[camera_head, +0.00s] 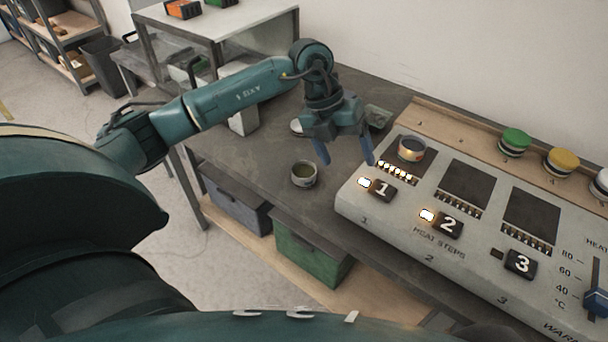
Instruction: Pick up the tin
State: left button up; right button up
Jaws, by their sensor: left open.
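One small open tin (411,148) with a reddish band stands upright on heating plate 1 of the grey panel. My right gripper is not in view.
The grey panel (400,226) has three dark plates and buttons 1, 2, 3; lamps beside 1 and 2 glow. A blue slider (597,302) sits at its right. Green (515,140) and yellow (561,161) lidded pots stand behind. A grey object (378,117) lies behind my gripper.

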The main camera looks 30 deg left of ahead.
pick_arm(q)
jog(key=a+r+n+y, duration=0.2)
jog(key=a+y, duration=0.2)
jog(key=a, duration=0.6)
send_over(303, 175)
jog(key=shift+g+y, duration=0.3)
jog(key=shift+g, duration=0.1)
jog(key=f, duration=0.8)
jog(key=shift+a+p, duration=0.2)
jog(key=shift+p, duration=0.1)
jog(key=shift+d+f+p, duration=0.15)
jog(key=shift+f+p, duration=0.05)
jog(key=shift+f, duration=1.1)
jog(key=shift+d+f+p, duration=0.1)
jog(key=shift+f+p, duration=0.1)
jog(key=shift+f, duration=1.1)
jog(key=shift+c, duration=0.6)
jog(key=c, duration=1)
